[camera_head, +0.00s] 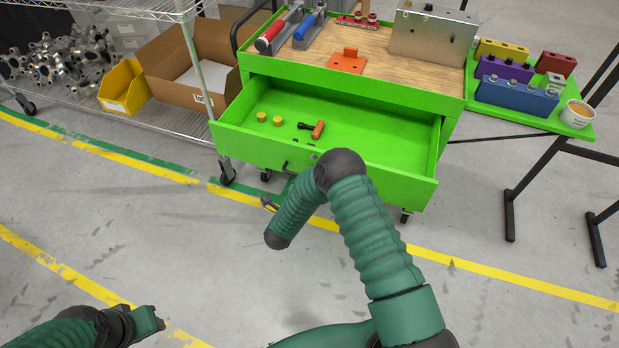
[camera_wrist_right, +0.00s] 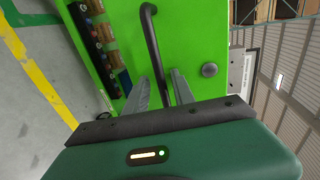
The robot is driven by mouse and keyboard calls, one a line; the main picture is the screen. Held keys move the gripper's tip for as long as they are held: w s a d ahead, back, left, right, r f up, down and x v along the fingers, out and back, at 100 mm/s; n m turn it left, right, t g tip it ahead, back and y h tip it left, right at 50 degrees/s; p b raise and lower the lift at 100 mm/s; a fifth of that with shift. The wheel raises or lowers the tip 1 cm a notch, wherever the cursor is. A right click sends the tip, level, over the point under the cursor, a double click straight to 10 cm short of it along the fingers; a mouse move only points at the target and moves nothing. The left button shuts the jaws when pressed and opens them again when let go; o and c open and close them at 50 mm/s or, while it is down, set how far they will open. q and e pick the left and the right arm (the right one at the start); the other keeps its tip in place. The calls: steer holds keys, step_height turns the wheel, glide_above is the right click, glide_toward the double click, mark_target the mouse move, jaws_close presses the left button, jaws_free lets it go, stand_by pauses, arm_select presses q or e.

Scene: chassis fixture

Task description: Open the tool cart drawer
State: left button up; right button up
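The green tool cart (camera_head: 350,85) stands ahead with its drawer (camera_head: 375,140) pulled out, the inside showing. Two small yellow round pieces (camera_head: 269,119) and an orange-and-black tool (camera_head: 314,129) lie in it. The dark drawer handle (camera_wrist_right: 152,45) runs down between the fingers of my right gripper (camera_wrist_right: 160,82). The fingers stand apart on either side of the bar, with small gaps showing. In the head view my right arm covers part of the drawer front and most of that gripper. My left gripper (camera_head: 149,320) is low at left, away from the cart; its finger gap is unclear.
A wire shelf (camera_head: 160,115) with a cardboard box (camera_head: 185,65) and a yellow bin (camera_head: 124,88) stands left of the cart. A green side shelf (camera_head: 575,126) with colored blocks is at right. A round knob (camera_wrist_right: 209,70) sits beside the handle. Floor in front is clear.

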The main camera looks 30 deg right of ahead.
steer(key=shift+r, duration=0.1)
stand_by(0.3)
steer(key=shift+s+a+r, duration=0.1)
steer(key=shift+s+a, duration=0.05)
steer(key=shift+a, duration=0.15)
steer(key=p+v, duration=0.2)
steer(key=v, duration=1.4)
steer(key=shift+p, duration=0.4)
steer(key=shift+s, duration=0.15)
